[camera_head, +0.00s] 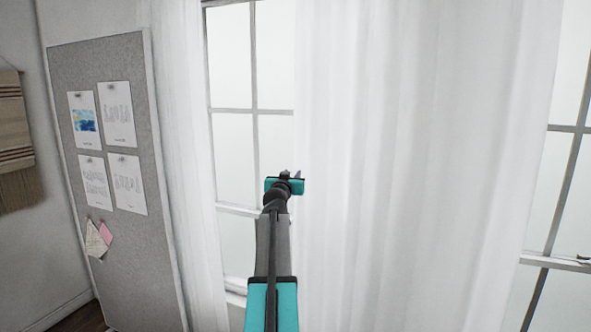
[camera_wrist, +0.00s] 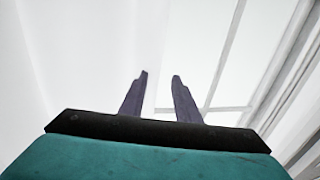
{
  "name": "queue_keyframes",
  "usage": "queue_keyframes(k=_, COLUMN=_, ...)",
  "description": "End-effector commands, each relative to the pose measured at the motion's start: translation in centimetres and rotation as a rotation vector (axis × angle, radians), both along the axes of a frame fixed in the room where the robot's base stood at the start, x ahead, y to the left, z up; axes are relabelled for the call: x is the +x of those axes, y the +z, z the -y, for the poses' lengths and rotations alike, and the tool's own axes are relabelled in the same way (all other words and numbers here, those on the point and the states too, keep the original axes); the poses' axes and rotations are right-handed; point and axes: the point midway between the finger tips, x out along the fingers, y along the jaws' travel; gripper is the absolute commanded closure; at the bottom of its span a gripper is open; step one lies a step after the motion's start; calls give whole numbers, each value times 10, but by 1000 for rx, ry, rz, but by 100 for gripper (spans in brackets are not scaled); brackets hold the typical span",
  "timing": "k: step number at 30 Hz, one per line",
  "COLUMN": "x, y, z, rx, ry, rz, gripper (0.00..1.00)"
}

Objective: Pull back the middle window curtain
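The wide white middle curtain (camera_head: 420,150) hangs in soft vertical folds in the head view. Its left edge borders a bare strip of window (camera_head: 232,150). My gripper (camera_head: 299,175) is at that left edge, about mid-height of the view. In the wrist view my gripper (camera_wrist: 160,80) has its two dark fingers clearly apart, with nothing visibly clamped between them. White, probably curtain, fills the left and top of the wrist view, and window bars (camera_wrist: 225,70) show at the right. I cannot tell whether the fingers touch the fabric.
A narrower white curtain (camera_head: 190,150) hangs left of the bare window strip. A grey pinboard (camera_head: 135,235) with several papers stands at the left, beside a woven wall hanging (camera_head: 14,120). Another window (camera_head: 560,180) with dark bars shows at the right.

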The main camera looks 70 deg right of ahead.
Motion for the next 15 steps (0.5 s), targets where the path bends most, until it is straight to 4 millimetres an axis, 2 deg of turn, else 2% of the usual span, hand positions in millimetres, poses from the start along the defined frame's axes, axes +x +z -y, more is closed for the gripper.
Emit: queue_keyframes(k=15, x=9, y=2, z=49, rx=0, ry=0, rz=0, gripper=71)
